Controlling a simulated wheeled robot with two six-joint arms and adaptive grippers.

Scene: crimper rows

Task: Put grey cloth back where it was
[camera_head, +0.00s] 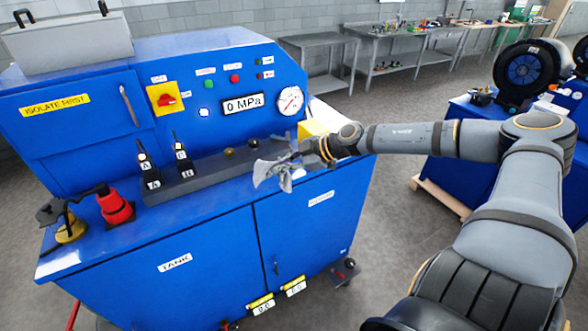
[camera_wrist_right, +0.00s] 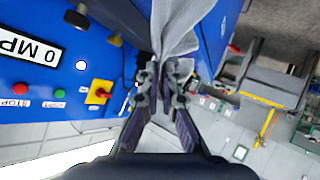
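The grey cloth (camera_head: 279,174) hangs crumpled from my right gripper (camera_head: 308,150), above the right end of the blue machine's top. In the right wrist view the two fingers of my right gripper (camera_wrist_right: 165,75) are closed on the grey cloth (camera_wrist_right: 178,25), which spreads out beyond the tips. I cannot tell whether the lower edge of the cloth touches the machine top (camera_head: 210,205). My left gripper is not in view.
A dark rail (camera_head: 215,172) with two black levers labelled A and B runs along the machine top. A red object (camera_head: 115,207) and a yellow-based one (camera_head: 70,230) stand at the left. A yellow block (camera_head: 313,128) is behind my right gripper. The panel has a gauge (camera_head: 290,100) and a red switch (camera_head: 165,99).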

